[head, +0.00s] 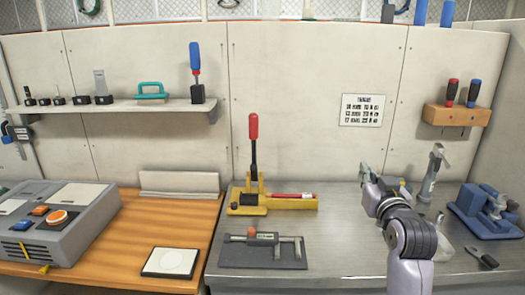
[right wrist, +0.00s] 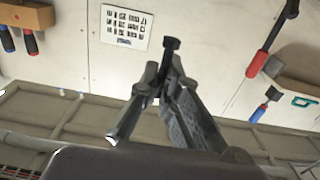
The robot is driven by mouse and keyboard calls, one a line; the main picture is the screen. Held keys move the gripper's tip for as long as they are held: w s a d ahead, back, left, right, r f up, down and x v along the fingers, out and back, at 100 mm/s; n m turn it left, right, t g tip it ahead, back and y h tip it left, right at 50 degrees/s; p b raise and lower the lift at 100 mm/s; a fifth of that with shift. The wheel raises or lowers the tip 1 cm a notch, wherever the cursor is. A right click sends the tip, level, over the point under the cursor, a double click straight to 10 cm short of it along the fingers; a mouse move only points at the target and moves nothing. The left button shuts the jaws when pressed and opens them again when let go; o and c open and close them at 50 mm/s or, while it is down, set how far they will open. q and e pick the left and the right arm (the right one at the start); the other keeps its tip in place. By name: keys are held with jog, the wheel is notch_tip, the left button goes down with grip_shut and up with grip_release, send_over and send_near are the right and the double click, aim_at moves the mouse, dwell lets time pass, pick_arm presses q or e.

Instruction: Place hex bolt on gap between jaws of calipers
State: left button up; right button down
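The calipers (head: 265,238) lie on a dark flat mat (head: 240,260) on the metal bench, with two light upright parts at their right end that look like the jaws and a gap between them. A small orange-red piece (head: 251,233) sits at their left part. My right gripper (head: 373,178) is raised over the bench, to the right of the calipers and apart from them. In the right wrist view its fingers are closed on a black hex bolt (right wrist: 170,46), whose head sticks out past the fingertips. The bolt is not clear in the head view. My left gripper is not in view.
A yellow fixture (head: 250,203) with a red-handled lever stands behind the calipers. A blue vise-like tool (head: 487,212) and a metal post (head: 431,175) stand at right. A grey control box (head: 55,225) and white pad (head: 170,262) are on the wooden left part.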

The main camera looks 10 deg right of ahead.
jog(key=s+a+f+n+y, duration=0.1)
jog(key=s+a+f, duration=0.3)
jog(key=a+f, duration=0.3)
jog(key=s+a+f+n+y, duration=0.1)
jog(key=s+a+f+y, duration=0.1)
jog(key=s+a+f, duration=0.6)
jog(key=s+f, duration=0.1)
jog(key=s, duration=0.3)
jog(key=s+a+f+y, duration=0.1)
jog(key=s+a+f, duration=0.2)
jog(key=s, duration=0.4)
jog(key=shift+s+a+f+n, duration=0.25)
jog(key=shift+a+f+n, duration=0.05)
jog(key=shift+f, duration=0.05)
